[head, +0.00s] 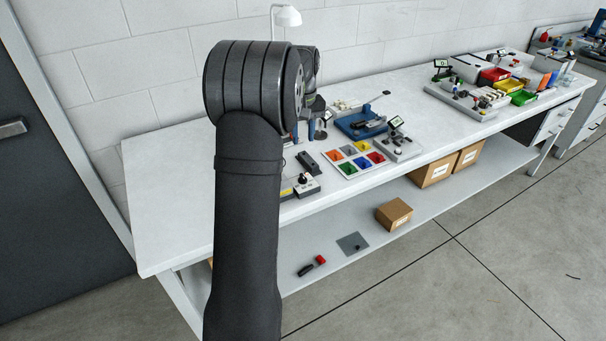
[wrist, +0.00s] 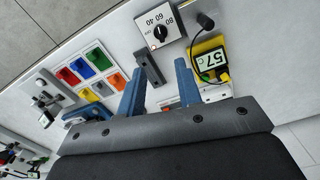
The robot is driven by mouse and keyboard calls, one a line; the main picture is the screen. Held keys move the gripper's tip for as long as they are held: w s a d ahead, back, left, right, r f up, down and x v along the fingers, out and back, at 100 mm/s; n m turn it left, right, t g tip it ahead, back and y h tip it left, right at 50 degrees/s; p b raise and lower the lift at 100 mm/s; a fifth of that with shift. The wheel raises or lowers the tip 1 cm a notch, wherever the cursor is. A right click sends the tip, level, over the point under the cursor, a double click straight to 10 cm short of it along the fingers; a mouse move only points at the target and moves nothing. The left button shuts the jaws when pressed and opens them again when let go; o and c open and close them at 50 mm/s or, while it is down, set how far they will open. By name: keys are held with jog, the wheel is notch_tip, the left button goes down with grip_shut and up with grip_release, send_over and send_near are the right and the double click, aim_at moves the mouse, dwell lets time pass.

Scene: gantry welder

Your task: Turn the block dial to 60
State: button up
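The block dial is a round black knob (wrist: 160,32) with a light pointer line on a pale control box (wrist: 149,24) at the top of the wrist view. Marks 80, 60, 40 and what looks like OFF are printed around it; the pointer's exact setting is too small to tell. The box also shows in the head view (head: 301,188), right of my arm. A yellow-cased meter (wrist: 209,64) reads 57 with a C. My gripper (wrist: 160,66) has two blue fingers, apart and empty, short of the knob. In the head view my arm mostly hides it.
A black bar-shaped object (wrist: 149,69) lies beside the control box, between the fingers in the wrist view. A black-ended probe or cable (wrist: 205,21) is near the meter. A white tray of coloured bins (head: 333,155) stands nearby. The bench's front left is clear.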

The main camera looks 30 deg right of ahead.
aim_at(303, 177)
notch_tip(303, 177, down, 15)
jog(key=shift+r, duration=0.1)
dwell(0.3)
jog(key=c, duration=0.6)
jog(key=shift+m, duration=1.1)
jog(key=shift+c, duration=0.2)
jog(key=o, duration=0.6)
jog(key=shift+o, duration=0.2)
